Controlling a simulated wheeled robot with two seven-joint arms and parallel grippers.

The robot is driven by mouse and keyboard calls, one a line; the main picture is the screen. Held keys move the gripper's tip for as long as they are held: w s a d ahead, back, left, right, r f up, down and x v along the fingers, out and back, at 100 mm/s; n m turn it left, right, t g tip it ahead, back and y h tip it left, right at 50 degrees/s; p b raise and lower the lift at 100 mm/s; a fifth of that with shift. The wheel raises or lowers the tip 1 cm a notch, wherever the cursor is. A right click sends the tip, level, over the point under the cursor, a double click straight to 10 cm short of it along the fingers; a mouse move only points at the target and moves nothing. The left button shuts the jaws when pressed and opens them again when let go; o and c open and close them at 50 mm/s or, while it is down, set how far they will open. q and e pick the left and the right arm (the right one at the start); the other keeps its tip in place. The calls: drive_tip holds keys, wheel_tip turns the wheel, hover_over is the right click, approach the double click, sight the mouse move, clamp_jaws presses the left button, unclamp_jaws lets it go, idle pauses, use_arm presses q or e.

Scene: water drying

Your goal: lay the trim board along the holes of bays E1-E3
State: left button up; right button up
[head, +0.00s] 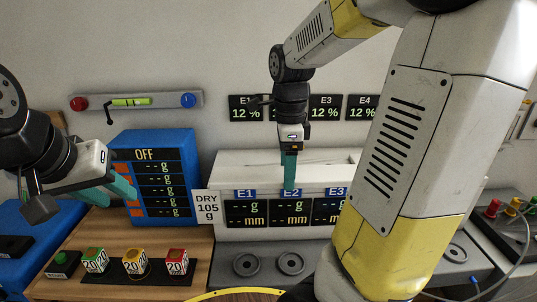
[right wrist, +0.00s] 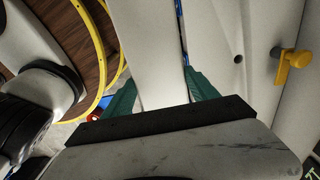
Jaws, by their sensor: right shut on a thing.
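My right gripper (head: 289,186) points down over the front of the white bay unit (head: 232,160). In the right wrist view its teal fingers (right wrist: 160,95) are shut on the pale trim board (right wrist: 148,45), which runs away from the jaws. A white surface with a small dark hole (right wrist: 238,59) lies beside the board. I cannot tell whether the board touches the unit. The blue labels E1 (head: 245,194), E2 (head: 291,193) and E3 (head: 336,192) sit above their displays; my right arm partly covers E3. My left gripper (head: 122,188) is at the left, its jaw gap unclear.
A blue scale display (head: 158,150) and a "DRY 105 g" card (head: 207,206) stand left of the bays. Several numbered blocks (head: 135,262) sit on a dark strip. Round weights (head: 289,264) lie before the unit. A yellow valve (right wrist: 290,58) shows in the wrist view.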

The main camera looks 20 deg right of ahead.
drive_tip(key=shift+w+d+f, duration=0.85)
drive_tip(key=shift+w+d, duration=0.15)
drive_tip(key=shift+w, duration=1.45)
drive_tip(key=shift+w+d+f, duration=0.8)
drive_tip(key=shift+w+d, duration=0.2)
drive_tip(key=shift+w, duration=1.5)
drive_tip(key=shift+w+d+f, duration=0.85)
drive_tip(key=shift+w+d, duration=0.15)
drive_tip(key=shift+w, duration=1.45)
drive_tip(key=shift+f, duration=0.3)
drive_tip(key=o, duration=1.4)
drive_tip(key=shift+f, duration=0.1)
